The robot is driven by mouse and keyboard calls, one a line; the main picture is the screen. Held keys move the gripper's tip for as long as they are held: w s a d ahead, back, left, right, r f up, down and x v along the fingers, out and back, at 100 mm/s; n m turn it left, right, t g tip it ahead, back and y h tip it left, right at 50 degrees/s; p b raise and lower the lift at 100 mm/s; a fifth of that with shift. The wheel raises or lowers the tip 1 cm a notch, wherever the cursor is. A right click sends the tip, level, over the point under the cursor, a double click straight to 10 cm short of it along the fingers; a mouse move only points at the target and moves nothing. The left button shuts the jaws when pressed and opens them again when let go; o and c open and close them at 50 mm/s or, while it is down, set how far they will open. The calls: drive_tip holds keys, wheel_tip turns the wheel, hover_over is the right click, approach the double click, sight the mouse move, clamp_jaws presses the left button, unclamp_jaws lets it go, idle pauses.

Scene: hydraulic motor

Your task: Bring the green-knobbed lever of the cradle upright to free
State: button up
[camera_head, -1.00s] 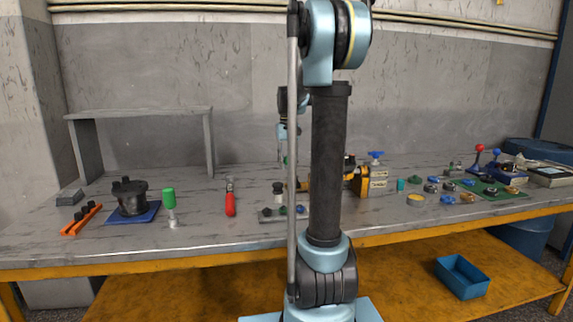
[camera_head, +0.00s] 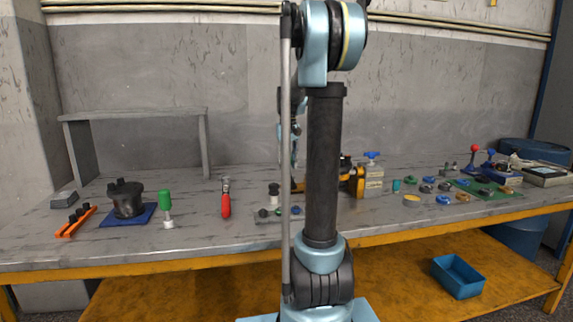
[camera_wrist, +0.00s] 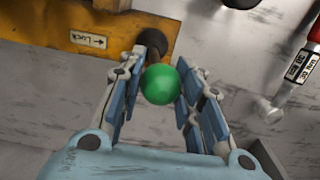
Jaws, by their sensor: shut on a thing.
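The green knob (camera_wrist: 161,84) of the lever is between the two fingers of my gripper (camera_wrist: 163,68) in the wrist view. My gripper is shut on it. The dark lever stem (camera_wrist: 154,48) runs from the knob toward the yellow cradle (camera_wrist: 50,22), which carries a label (camera_wrist: 88,39) reading "Lock" with an arrow. I cannot tell the lever's exact tilt. In the head view the yellow cradle (camera_head: 357,184) shows partly to the right of my arm. My arm hides the gripper's fingers and the lever there.
A red-handled tool (camera_wrist: 308,55) lies at the right of the wrist view. In the head view, a black motor part (camera_head: 126,198), a green-handled tool (camera_head: 165,203) and a red-handled tool (camera_head: 226,200) stand left of my arm. Several small parts lie to the right.

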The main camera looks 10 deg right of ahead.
drive_tip(key=shift+d, duration=0.8)
idle(0.4)
drive_tip(key=o, duration=0.7)
drive_tip(key=shift+r, duration=0.1)
drive_tip(key=shift+r, duration=2.95)
